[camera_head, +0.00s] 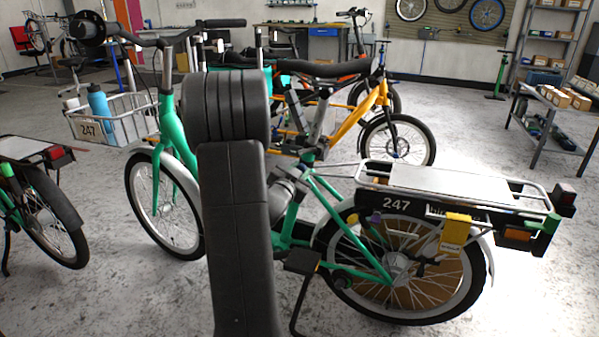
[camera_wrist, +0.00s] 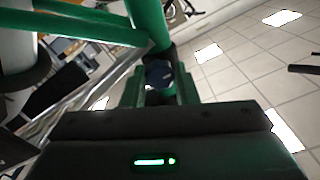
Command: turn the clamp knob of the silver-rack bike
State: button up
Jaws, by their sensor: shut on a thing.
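The silver-rack bike has a green frame and a silver rear rack (camera_head: 440,180) marked 247; it stands across the middle of the head view. In the wrist view its green tubes (camera_wrist: 148,22) meet close ahead of my gripper (camera_wrist: 159,85). A small dark blue clamp knob (camera_wrist: 158,72) sits between my two fingers, just below the dark collar on the tube. My gripper is shut on the knob. In the head view my arm covers the middle of the bike, and the knob cannot be made out.
A yellow-orange bike (camera_head: 360,118) stands close behind. Another bike (camera_head: 40,200) stands at the left edge. A front basket (camera_head: 125,120) holds a blue bottle (camera_head: 99,103). A metal bench (camera_head: 555,112) is at the right. The floor at the lower right is clear.

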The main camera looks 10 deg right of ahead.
jog(key=shift+m, duration=1.9)
jog(key=o, duration=1)
jog(key=shift+s, duration=0.1)
jog(key=p+v, duration=0.3)
jog(key=v, duration=1)
jog(key=shift+s+a, duration=0.3)
